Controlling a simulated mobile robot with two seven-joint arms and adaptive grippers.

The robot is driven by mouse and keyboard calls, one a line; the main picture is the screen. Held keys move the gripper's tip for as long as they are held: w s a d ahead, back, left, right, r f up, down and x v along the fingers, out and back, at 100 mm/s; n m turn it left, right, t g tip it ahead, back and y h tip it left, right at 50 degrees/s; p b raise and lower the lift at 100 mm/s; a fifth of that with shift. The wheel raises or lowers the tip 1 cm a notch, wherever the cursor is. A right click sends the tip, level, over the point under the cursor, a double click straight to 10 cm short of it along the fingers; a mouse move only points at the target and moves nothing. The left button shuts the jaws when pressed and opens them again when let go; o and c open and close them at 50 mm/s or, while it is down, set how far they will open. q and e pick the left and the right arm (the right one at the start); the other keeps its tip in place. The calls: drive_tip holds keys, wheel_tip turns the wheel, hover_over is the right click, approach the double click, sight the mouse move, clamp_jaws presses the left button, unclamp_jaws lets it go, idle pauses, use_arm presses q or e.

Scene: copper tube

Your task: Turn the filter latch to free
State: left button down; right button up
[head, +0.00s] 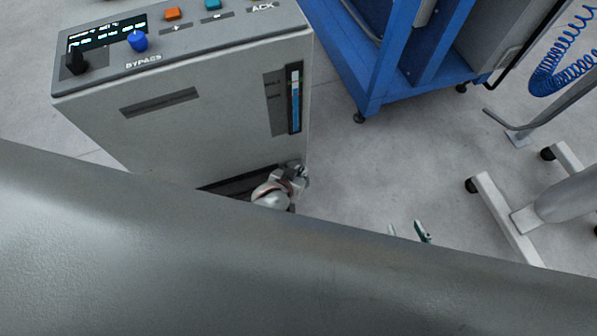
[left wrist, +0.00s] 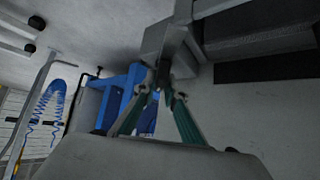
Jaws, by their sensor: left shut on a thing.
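The grey cabinet (head: 165,140) stands at the upper left of the head view, with a dark slot low on its front. My left gripper (head: 290,182) is at the lower right of that front, partly hidden. In the left wrist view, its two green-sided fingers (left wrist: 159,90) close together on a small grey lever-like piece, apparently the filter latch (left wrist: 164,68), below a grey block (left wrist: 172,38). The latch's exact angle is too dark to tell. Two fingertips of my right gripper (head: 407,231) show apart, with nothing visible between them; the rest is hidden.
A blue cart (head: 372,95) on castors stands right of the cabinet. A wheeled grey stand (head: 500,215) and a coiled blue hose (head: 550,82) are at the far right. The lower head view is blocked by a close grey surface.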

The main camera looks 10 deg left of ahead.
use_arm(q)
drive_tip(key=shift+w+r, duration=0.15)
drive_tip(key=shift+w, duration=0.05)
drive_tip(key=c, duration=2.1)
unclamp_jaws()
drive_tip(key=shift+s, duration=0.1)
drive_tip(key=shift+s, duration=0.1)
drive_tip(key=shift+v, duration=3.7)
